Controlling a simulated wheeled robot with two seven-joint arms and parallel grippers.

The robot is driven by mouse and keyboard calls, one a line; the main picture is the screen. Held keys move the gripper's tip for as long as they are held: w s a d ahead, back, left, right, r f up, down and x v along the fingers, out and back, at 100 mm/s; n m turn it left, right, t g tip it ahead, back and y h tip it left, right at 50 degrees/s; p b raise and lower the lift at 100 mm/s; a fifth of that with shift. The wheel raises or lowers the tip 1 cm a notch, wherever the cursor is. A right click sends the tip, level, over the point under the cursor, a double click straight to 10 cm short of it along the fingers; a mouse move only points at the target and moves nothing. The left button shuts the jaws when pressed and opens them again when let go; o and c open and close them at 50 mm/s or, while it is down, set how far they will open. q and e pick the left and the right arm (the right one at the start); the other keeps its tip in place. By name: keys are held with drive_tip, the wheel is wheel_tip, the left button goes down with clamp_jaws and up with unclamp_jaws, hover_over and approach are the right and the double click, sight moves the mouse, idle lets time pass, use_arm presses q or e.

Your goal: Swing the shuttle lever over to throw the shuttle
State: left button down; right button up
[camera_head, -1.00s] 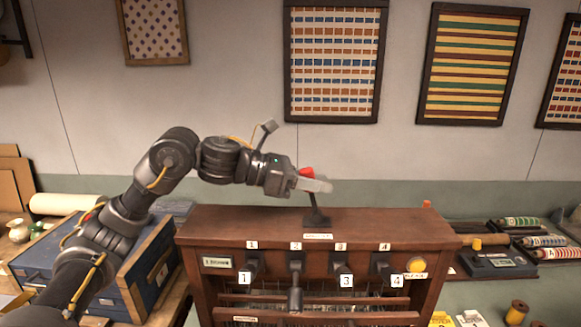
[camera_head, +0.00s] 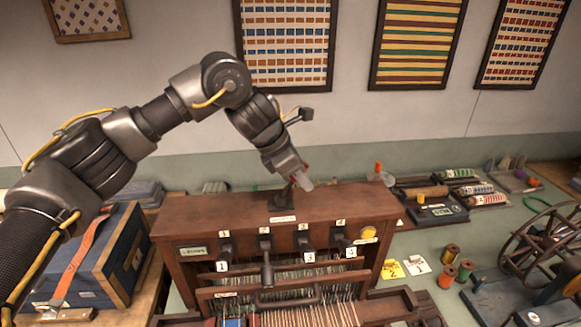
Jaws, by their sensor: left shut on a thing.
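The shuttle lever (camera_head: 283,196) stands on the top of the dark wooden loom (camera_head: 225,204), behind a small label plate. Its dark shaft leans to the right from its base. My left gripper (camera_head: 302,181) reaches down to it from the upper left and is shut on the lever's top end. A little red shows between the fingers, and most of the lever's knob is hidden by them. My right gripper is not in view.
Numbered levers (camera_head: 265,242) and a yellow button (camera_head: 368,233) line the loom's front. A blue chest (camera_head: 128,260) stands left. Thread spools (camera_head: 447,281) and a spinning wheel (camera_head: 540,245) stand right. An orange-topped peg (camera_head: 378,168) is at the loom's right end.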

use_arm(q)
drive_tip(key=shift+d+f, duration=0.15)
drive_tip(key=shift+d, duration=0.05)
idle(0.4)
drive_tip(key=c, duration=1.5)
unclamp_jaws()
drive_tip(key=o, duration=0.4)
drive_tip(key=shift+d, duration=0.1)
drive_tip(key=shift+a+r, duration=0.25)
drive_tip(key=shift+a, duration=0.1)
drive_tip(key=b+v, duration=0.1)
drive_tip(key=v, duration=0.2)
drive_tip(key=b+v, duration=0.1)
drive_tip(key=v, duration=0.2)
drive_tip(key=b+v, duration=0.1)
drive_tip(key=v, duration=0.3)
drive_tip(key=shift+d+r+b, duration=0.15)
drive_tip(key=shift+d+b, duration=0.2)
